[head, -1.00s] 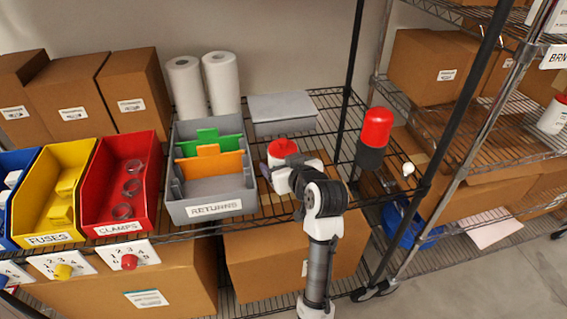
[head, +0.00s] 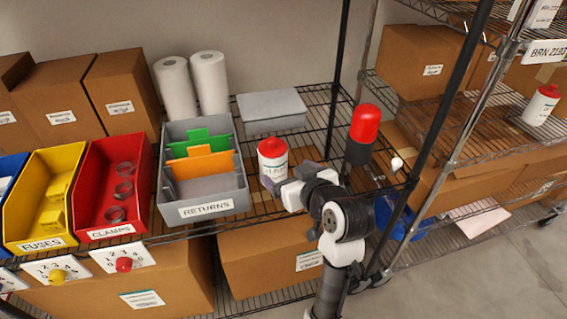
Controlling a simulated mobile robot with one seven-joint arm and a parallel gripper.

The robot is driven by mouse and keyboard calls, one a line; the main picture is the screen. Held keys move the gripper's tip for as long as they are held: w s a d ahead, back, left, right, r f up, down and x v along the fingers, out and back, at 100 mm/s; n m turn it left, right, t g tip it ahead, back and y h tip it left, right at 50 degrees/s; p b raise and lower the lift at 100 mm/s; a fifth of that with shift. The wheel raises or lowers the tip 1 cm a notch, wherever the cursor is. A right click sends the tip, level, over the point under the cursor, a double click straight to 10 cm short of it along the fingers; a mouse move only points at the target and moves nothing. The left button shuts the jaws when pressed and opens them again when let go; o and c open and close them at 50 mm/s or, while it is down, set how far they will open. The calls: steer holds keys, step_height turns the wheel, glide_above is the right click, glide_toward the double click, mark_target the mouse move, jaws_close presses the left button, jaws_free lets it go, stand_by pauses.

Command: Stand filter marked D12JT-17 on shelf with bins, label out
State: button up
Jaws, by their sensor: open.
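A white filter with a red top (head: 273,160) stands upright on the wire shelf with bins (head: 262,207), just right of the grey returns bin. Dark print faces outward on its side, too small to read. My gripper (head: 288,178) is open at the filter's lower right, its fingers close to the filter; I cannot tell whether they touch it. A second white filter with a red top (head: 540,106) stands on the right-hand rack; its label is also too small to read.
A grey RETURNS bin (head: 205,208) with green and orange dividers stands left of the filter. Red CLAMPS (head: 110,232) and yellow FUSES (head: 40,243) bins are further left. A red-topped dark cylinder (head: 364,125) stands near the black post. A grey box (head: 272,112) lies behind.

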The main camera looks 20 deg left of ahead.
steer(key=p+v, duration=0.2)
steer(key=p, duration=0.5)
steer(key=shift+s+d+r, duration=0.15)
steer(key=shift+s+r, duration=0.05)
stand_by(0.4)
